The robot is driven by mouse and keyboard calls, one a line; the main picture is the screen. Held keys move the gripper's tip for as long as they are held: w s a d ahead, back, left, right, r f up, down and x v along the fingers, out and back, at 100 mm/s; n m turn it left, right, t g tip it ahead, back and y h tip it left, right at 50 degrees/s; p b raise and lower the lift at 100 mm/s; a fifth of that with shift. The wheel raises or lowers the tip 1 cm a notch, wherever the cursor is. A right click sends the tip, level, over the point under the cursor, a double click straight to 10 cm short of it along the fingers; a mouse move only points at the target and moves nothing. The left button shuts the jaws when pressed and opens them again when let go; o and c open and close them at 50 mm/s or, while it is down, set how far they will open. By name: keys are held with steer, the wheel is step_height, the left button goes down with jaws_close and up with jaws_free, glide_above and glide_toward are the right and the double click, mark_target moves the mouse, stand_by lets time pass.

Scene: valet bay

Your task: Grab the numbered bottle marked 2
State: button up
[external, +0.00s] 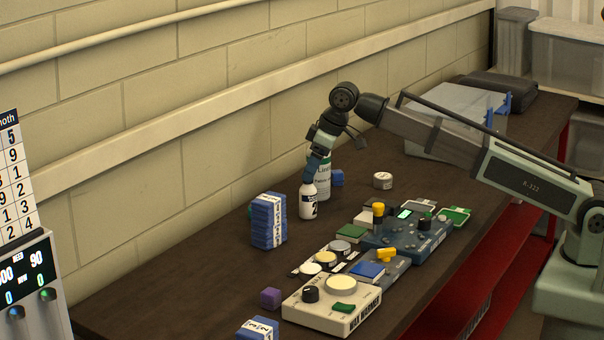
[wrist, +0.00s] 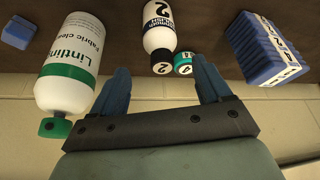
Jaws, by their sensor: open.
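The small white bottle marked 2 (external: 307,204) has a dark band and stands upright on the dark bench. In the wrist view the bottle (wrist: 159,32) shows its black cap with a 2, lying beyond and between my two blue fingers. My gripper (external: 315,165) points down just above and behind the bottle in the external view. In the wrist view my gripper (wrist: 161,66) is open with nothing held between its fingers. A green-capped bottle marked 4 (wrist: 183,66) sits right beside bottle 2, near my right finger; I cannot make it out in the external view.
A large white fabric cleaner bottle (external: 323,183) with green trim stands close behind; it is left of my fingers in the wrist view (wrist: 70,65). A blue numbered stack (external: 268,222) stands left. Control boxes (external: 333,303) crowd the front edge. A round tin (external: 382,181) sits right.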

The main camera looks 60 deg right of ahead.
mark_target(305, 183)
steer(key=shift+x, duration=2.65)
steer(key=shift+s+a, duration=0.1)
steer(key=shift+a, duration=0.05)
steer(key=c, duration=1.2)
